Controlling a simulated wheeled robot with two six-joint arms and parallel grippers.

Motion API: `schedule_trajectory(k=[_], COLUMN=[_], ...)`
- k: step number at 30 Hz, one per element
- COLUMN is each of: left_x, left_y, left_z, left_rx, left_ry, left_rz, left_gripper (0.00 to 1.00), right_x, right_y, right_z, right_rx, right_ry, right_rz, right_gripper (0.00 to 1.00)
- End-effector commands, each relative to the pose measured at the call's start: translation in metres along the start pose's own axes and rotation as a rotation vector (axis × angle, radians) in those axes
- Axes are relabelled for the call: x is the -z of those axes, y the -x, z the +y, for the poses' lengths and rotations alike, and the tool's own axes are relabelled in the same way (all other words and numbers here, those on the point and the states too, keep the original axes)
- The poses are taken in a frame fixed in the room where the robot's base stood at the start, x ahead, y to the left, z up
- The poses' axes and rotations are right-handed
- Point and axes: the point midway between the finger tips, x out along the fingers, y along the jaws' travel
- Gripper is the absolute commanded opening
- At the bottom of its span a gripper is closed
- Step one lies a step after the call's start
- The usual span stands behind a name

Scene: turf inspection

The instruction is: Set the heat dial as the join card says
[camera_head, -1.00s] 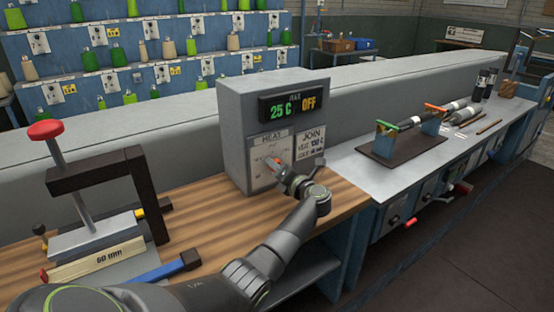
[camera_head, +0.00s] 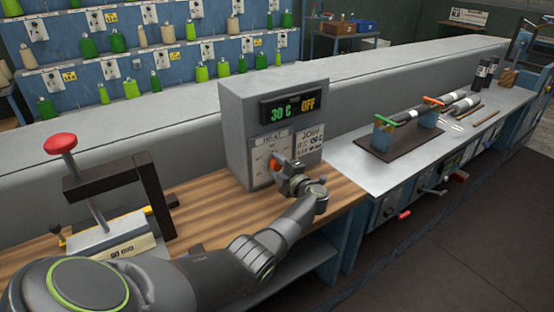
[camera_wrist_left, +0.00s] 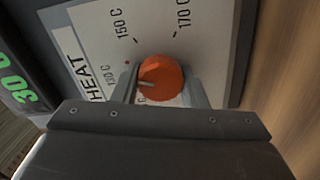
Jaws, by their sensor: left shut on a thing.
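The grey heater box (camera_head: 235,135) stands on the wooden bench, its display (camera_head: 293,108) reading 30 C in green and OFF in orange. The orange heat dial (camera_wrist_left: 162,76) is on its front panel, amid printed marks including 130 C, 150 C and 170 C. My left gripper (camera_head: 277,168) is shut on the dial, one finger on each side in the wrist view. The dial's light pointer line faces the 130 C side; a finger partly covers that area. The join card (camera_head: 310,143) is right of the dial panel; its small lines are hard to read. My right gripper is not in view.
A press with a red knob (camera_head: 60,143) and a block marked 60 mm (camera_head: 122,250) stands at the left of the wooden bench. A metal bench (camera_head: 365,170) with a rod stand (camera_head: 405,145) lies to the right. A long grey ledge (camera_head: 150,130) runs behind.

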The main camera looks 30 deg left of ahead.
Motion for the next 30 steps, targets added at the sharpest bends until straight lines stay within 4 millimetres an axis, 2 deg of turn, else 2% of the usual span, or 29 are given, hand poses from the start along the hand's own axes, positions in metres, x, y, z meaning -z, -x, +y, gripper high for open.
schedule_trajectory(k=[3,15,21,30], left_x=[0.001,0.001,0.001,0.001], left_y=[0.000,-0.001,-0.001,-0.001], left_z=[0.004,0.005,0.005,0.005], left_rx=[0.000,-0.001,-0.001,-0.002], left_ry=[-0.112,-0.451,-0.565,-0.644], left_rz=[0.003,0.004,0.004,0.004], left_gripper=[0.16,0.16,0.16,0.16], right_x=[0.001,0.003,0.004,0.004], right_y=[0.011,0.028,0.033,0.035], right_z=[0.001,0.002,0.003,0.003], right_rx=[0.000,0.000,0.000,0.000], right_ry=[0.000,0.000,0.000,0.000], right_rz=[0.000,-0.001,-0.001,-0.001], right_gripper=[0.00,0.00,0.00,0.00])
